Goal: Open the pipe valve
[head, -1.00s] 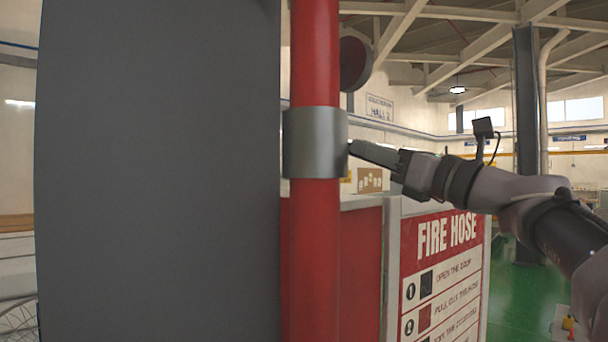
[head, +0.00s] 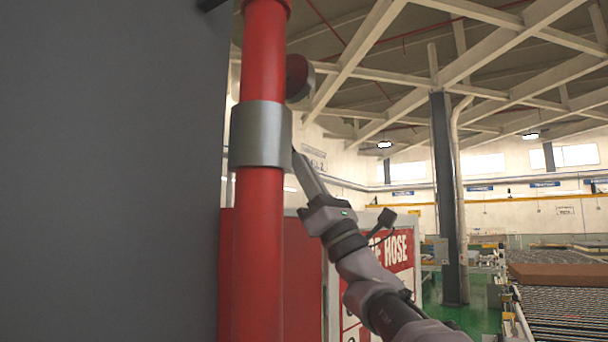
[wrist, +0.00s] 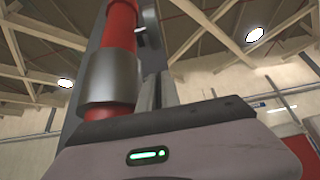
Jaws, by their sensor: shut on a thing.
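A red vertical pipe (head: 260,235) with a wide grey metal collar (head: 261,134) stands left of centre in the head view. A dark red disc (head: 298,77) shows beside the pipe, above the collar; it is partly hidden. My gripper (head: 297,154) comes from the lower right, its fingertips at the collar's right edge.
A large dark grey panel (head: 110,180) fills the left of the head view. A fire hose cabinet (head: 402,252) with a red sign stands behind my arm. A roller conveyor (head: 560,300) lies far right, with green floor before it.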

